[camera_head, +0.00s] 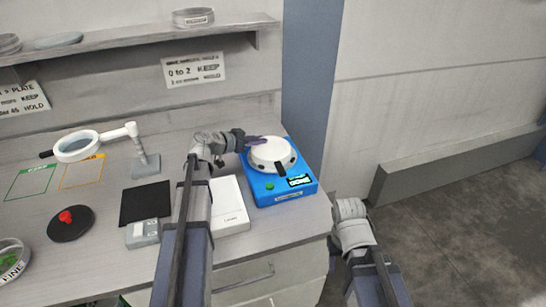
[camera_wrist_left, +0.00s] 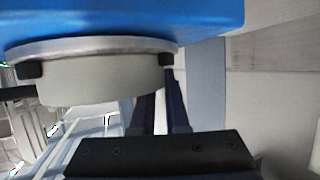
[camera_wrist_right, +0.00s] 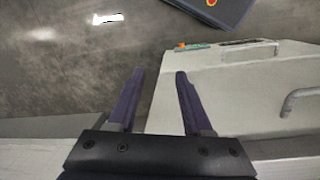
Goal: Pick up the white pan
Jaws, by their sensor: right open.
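The white pan (camera_head: 270,153) is a round white disc-like vessel with dark tabs on its rim. It sits on the blue device (camera_head: 262,190) near the right end of the bench. My left gripper (camera_head: 257,141) is at the pan's far left edge. In the left wrist view the pan (camera_wrist_left: 100,85) fills the upper left, and the left fingertips (camera_wrist_left: 167,82) are at its rim beside a dark tab. A narrow gap shows between these fingers; whether they grip the rim is unclear. My right gripper (camera_wrist_right: 160,85) is open and empty, away from the pan.
A white flat box (camera_head: 230,205) lies left of the blue device. A black mat (camera_head: 146,202), a magnifier lamp (camera_head: 77,147) and a dark disc with a red knob (camera_head: 70,222) are further left. A shelf (camera_head: 130,42) runs above the bench. Open floor lies right.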

